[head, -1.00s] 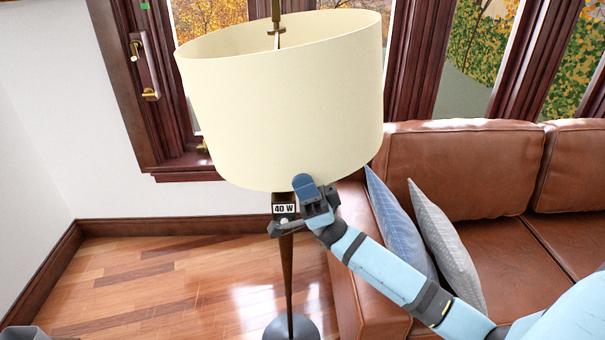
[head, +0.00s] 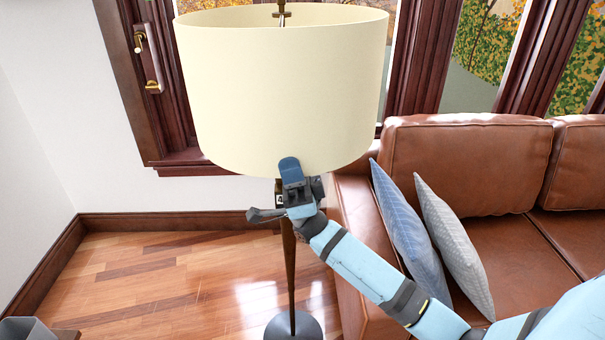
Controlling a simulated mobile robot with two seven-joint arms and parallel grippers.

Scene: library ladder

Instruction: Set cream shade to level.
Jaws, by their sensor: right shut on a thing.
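The cream shade (head: 280,90) is on a floor lamp with a thin dark pole (head: 291,260) and a round dark base (head: 294,326). The shade looks close to level, its upper rim at nearly the same height on both sides. My right gripper (head: 288,172) is at the shade's lower front edge, shut on it, with one blue finger in front of the shade's outside. The other finger is hidden. The gripper covers most of the small label under the shade. My left gripper is not in view.
A brown leather sofa (head: 465,165) with two blue-grey pillows (head: 408,230) stands right of the lamp. Dark wood window frames (head: 425,60) are behind. The wood floor (head: 150,280) left of the lamp is mostly clear. A grey object (head: 28,329) shows at the lower left corner.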

